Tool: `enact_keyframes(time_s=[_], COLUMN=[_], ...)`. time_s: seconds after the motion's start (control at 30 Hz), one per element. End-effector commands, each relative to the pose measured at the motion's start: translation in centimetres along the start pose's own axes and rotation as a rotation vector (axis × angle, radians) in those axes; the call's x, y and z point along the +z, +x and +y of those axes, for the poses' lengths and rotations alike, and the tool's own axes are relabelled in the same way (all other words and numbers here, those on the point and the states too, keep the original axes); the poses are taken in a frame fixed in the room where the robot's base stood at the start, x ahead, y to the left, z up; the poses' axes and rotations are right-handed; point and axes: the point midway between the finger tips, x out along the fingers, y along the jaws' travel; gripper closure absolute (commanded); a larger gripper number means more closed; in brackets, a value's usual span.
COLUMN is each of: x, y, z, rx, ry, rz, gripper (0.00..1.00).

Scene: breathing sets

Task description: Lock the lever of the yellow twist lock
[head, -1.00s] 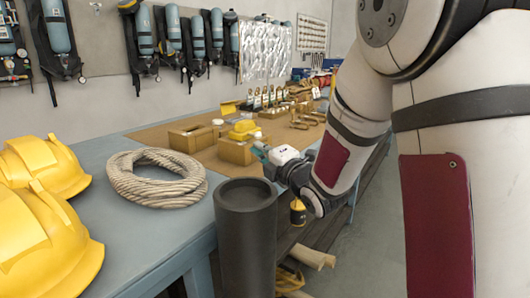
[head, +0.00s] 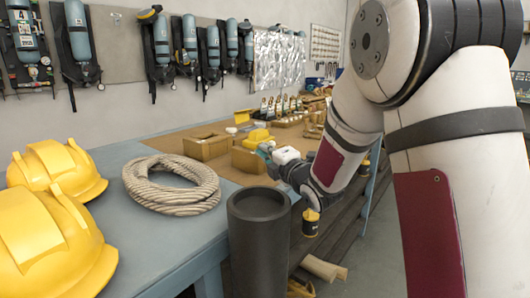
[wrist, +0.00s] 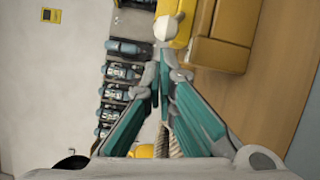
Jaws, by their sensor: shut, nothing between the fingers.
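The yellow twist lock (head: 257,137) sits on a tan block (head: 248,160) on the bench, left of my gripper in the head view. In the wrist view, part of its bright yellow body (wrist: 181,32) shows at the top, just past the fingertips. A pale round knob (wrist: 165,28) lies against it there; I cannot tell for sure whether it is the lever's end. My gripper (head: 267,149) is shut and empty, its teal fingers meeting at the tips in the wrist view (wrist: 165,62). I cannot tell whether the tips touch the knob. The rest of the lever is hidden.
Another tan block (head: 205,148) stands left of the lock's block. A coiled rope (head: 172,185), yellow helmets (head: 60,225) and a dark cylinder (head: 259,240) are nearer. Air tanks (head: 188,42) hang on the wall. Brass fittings (head: 283,117) stand farther along the bench.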

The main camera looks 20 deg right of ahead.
Motion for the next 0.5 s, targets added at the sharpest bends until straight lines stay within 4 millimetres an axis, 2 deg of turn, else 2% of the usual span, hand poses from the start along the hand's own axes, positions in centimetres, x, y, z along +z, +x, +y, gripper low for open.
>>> enact_keyframes(time_s=[0.5], x=[1.15], y=[-0.34], z=[-0.2], rx=[0.015], ry=[0.003], rz=[0.07], gripper=[1.0])
